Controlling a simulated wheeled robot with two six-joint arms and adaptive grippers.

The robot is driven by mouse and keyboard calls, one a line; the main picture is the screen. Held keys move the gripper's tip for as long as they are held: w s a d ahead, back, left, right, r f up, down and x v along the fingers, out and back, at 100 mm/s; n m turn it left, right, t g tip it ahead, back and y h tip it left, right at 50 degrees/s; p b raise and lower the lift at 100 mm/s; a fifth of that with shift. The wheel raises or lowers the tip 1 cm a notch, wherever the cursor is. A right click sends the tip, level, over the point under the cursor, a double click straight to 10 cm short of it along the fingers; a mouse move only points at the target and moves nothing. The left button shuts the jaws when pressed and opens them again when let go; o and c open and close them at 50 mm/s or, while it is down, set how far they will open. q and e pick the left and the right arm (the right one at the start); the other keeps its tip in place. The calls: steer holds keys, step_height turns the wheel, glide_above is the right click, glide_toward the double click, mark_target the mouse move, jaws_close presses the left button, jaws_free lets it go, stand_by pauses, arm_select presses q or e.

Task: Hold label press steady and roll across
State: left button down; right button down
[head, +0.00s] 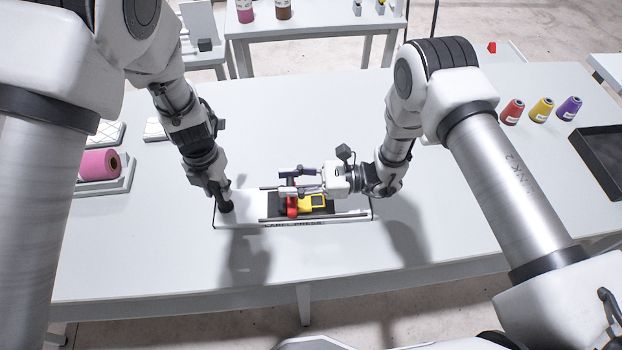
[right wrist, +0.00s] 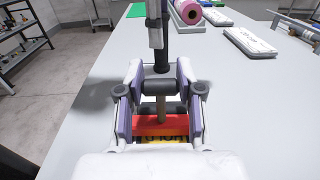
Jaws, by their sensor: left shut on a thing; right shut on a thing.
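The label press (head: 287,222) lies on the white table, a flat base with rails and lettering on its front edge. My left gripper (head: 222,202) points down at the left end of the base and is shut on a part there that it mostly hides. My right gripper (head: 302,184) reaches in from the right and is shut on the press's handle. A red part (head: 292,206) sits below the handle, beside a yellow piece (head: 317,201) on a dark pad. In the right wrist view the gripper (right wrist: 160,92) closes around the handle, above the red block (right wrist: 165,127).
A pink roll (head: 98,165) on a tray stands at the left. Three thread cones, red (head: 512,111), yellow (head: 541,109) and purple (head: 569,108), and a black tray (head: 603,152) are at the right. The table in front of the press is clear.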

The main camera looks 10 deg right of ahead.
arm_select(q)
steer(key=shift+d, duration=0.1)
arm_select(e)
steer(key=shift+a, duration=0.2)
steer(key=c, duration=0.7)
jaws_free()
arm_select(q)
steer(key=shift+f, duration=0.1)
arm_select(e)
steer(key=shift+d, duration=0.1)
steer(key=d, duration=1.2)
steer(key=shift+s, duration=0.4)
